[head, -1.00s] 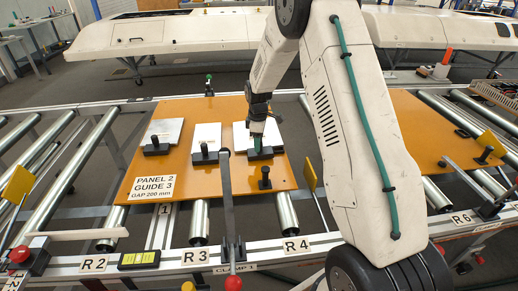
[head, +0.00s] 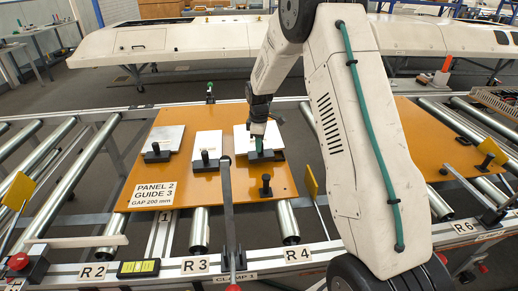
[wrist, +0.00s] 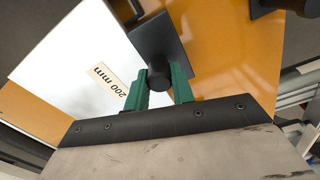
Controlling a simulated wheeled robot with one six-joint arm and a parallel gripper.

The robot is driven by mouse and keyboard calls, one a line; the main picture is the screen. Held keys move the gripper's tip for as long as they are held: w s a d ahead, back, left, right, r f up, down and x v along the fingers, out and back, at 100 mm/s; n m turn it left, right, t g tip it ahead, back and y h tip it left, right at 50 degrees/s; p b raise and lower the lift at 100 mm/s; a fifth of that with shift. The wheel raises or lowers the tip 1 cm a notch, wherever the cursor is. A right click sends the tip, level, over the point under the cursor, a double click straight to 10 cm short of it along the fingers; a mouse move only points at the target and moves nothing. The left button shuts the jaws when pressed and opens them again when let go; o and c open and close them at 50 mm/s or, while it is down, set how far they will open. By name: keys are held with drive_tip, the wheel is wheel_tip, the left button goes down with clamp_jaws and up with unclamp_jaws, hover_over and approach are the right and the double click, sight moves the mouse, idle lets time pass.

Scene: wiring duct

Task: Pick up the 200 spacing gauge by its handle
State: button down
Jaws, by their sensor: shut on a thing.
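The 200 spacing gauge is a white plate (wrist: 85,62) with a "200 mm" label and a black block with a round black handle (wrist: 159,75). In the head view it is the rightmost of three similar gauges (head: 242,134) at the orange panel. My gripper (wrist: 160,88) has green fingers, one on each side of the black handle, and is shut on it. In the head view my gripper (head: 259,143) is over the gauge's black block. I cannot tell whether the gauge touches the panel.
Two other gauges, a middle one (head: 207,142) and a left one (head: 167,138), lie beside it on the orange panel (head: 222,188). A black peg (head: 265,186) and an upright clamp lever (head: 228,205) stand in front. Metal rollers (head: 60,190) run on both sides.

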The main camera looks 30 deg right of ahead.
wheel_tip(320, 180, up, 26)
drive_tip(key=shift+f, duration=0.15)
